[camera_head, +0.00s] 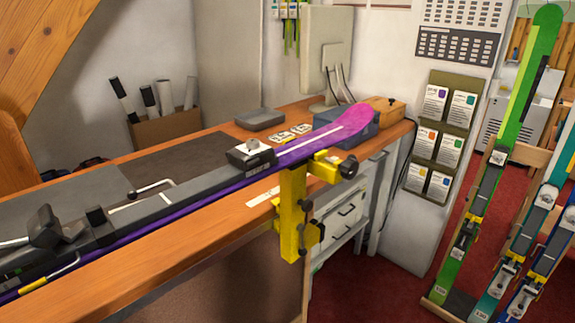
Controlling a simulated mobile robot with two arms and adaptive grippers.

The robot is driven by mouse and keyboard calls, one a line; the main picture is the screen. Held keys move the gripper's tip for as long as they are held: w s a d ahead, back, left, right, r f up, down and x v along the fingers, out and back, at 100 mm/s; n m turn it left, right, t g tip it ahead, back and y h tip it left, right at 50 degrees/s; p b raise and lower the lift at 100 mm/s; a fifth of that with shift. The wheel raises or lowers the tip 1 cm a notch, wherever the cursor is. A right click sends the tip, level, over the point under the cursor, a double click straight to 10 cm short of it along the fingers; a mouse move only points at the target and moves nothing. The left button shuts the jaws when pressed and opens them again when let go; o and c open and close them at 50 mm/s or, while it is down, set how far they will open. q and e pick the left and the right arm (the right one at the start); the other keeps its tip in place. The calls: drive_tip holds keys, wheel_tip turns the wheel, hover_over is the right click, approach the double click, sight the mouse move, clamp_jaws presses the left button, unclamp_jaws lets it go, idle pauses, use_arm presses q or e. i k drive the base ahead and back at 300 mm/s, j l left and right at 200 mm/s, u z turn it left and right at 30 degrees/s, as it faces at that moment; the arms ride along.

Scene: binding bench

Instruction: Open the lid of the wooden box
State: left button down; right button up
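A small light-brown wooden box (386,107) sits at the far right end of the workbench, beside a blue case. Its top looks closed, and a small dark spot shows near its right end. The blue case and the purple ski tip are in front of its left side, and part of it is hidden there. Neither of my grippers shows in the head view.
A purple ski (345,119) lies clamped along the bench (130,272), its tip over the blue case (362,127). A yellow clamp (293,215) juts from the front edge. A monitor (325,45) stands behind. Skis (490,170) stand at right, with red floor between.

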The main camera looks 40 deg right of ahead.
sight(385, 105)
drive_tip(key=z, duration=0.8)
drive_tip(key=i+l+u, duration=0.1)
drive_tip(key=i+l, duration=0.55)
drive_tip(key=i, duration=0.2)
